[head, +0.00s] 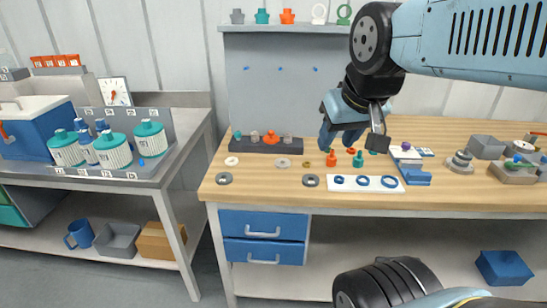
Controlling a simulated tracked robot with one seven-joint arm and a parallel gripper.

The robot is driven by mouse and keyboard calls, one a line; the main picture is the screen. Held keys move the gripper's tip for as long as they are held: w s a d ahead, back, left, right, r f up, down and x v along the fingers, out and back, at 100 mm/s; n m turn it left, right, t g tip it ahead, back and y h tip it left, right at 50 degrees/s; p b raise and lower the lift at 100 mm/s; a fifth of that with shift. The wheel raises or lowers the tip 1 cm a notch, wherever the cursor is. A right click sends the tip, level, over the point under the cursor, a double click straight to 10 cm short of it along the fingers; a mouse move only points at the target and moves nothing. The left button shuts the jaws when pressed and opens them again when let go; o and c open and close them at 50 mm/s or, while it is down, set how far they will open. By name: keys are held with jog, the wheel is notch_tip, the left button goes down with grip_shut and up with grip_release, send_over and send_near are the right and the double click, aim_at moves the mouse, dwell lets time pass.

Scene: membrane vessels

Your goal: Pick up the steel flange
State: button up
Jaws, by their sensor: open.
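Several flat ring-shaped pieces lie on the wooden bench, and I cannot tell for certain which is the steel flange. One dark grey ring (224,178) lies at the front left and another dark grey ring (310,181) lies front centre. A lighter grey disc (282,163) lies behind them, below the dark rack. A stepped grey flange-like piece (460,161) stands on the right. My gripper (374,132) is above the middle of the bench, open, apart from all these pieces. The fingers are small and partly hidden, and I see nothing held.
A dark rack (290,148) holds coloured fittings. A white plate with blue rings (364,183), orange and teal fittings, and a blue block (412,175) lie near my gripper. A shelf (290,27) stands behind. The left metal table (165,172) holds white vessels. The bench's front left has free room.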

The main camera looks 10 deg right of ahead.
jog(key=shift+o, duration=0.3)
jog(key=shift+o, duration=0.8)
jog(key=shift+w, duration=0.15)
jog(key=shift+o, duration=0.7)
jog(key=shift+w, duration=0.35)
jog(key=o, duration=0.6)
jog(key=shift+h, duration=0.3)
jog(key=w, duration=0.2)
jog(key=w+f, duration=0.1)
jog(key=w, duration=0.5)
jog(key=shift+w+d+f, duration=0.25)
jog(key=g, duration=0.1)
send_near(283, 159)
jog(key=f, duration=0.1)
jog(key=s+f, duration=0.1)
jog(key=shift+s+a+f+m, duration=0.15)
jog(key=shift+f+m, duration=0.15)
jog(key=shift+f, duration=0.1)
jog(key=shift+w+x, duration=0.2)
jog(key=shift+x, duration=2.35)
